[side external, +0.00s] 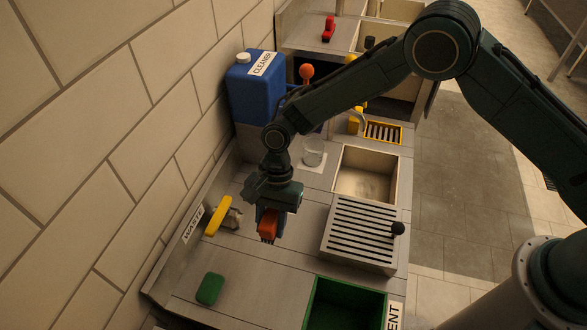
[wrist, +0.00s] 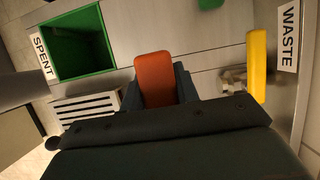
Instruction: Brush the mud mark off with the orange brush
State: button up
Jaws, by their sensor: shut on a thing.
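The orange brush (side external: 267,223) is held in my gripper (side external: 268,212), above the grey counter near its middle. In the side view its dark bristles point down; I cannot tell whether they touch the counter. In the wrist view the orange back of the brush (wrist: 155,78) shows between the dark fingers of my gripper (wrist: 160,92), which are shut on it. I see no mud mark in either view; the brush, gripper or arm may hide it.
A yellow-handled valve (side external: 218,216) by the WASTE label is left of my gripper. A green block (side external: 209,289) and a green SPENT bin (side external: 345,304) are nearer the camera. A slotted grate (side external: 358,235) lies right. A glass (side external: 313,150) and blue cleaner jug (side external: 254,88) stand behind.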

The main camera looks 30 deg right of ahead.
jog(key=shift+f, duration=2.25)
jog(key=o, duration=1)
jog(key=shift+c, duration=0.2)
jog(key=shift+f, duration=3.2)
jog(key=c, duration=1.1)
jog(key=shift+c, duration=0.3)
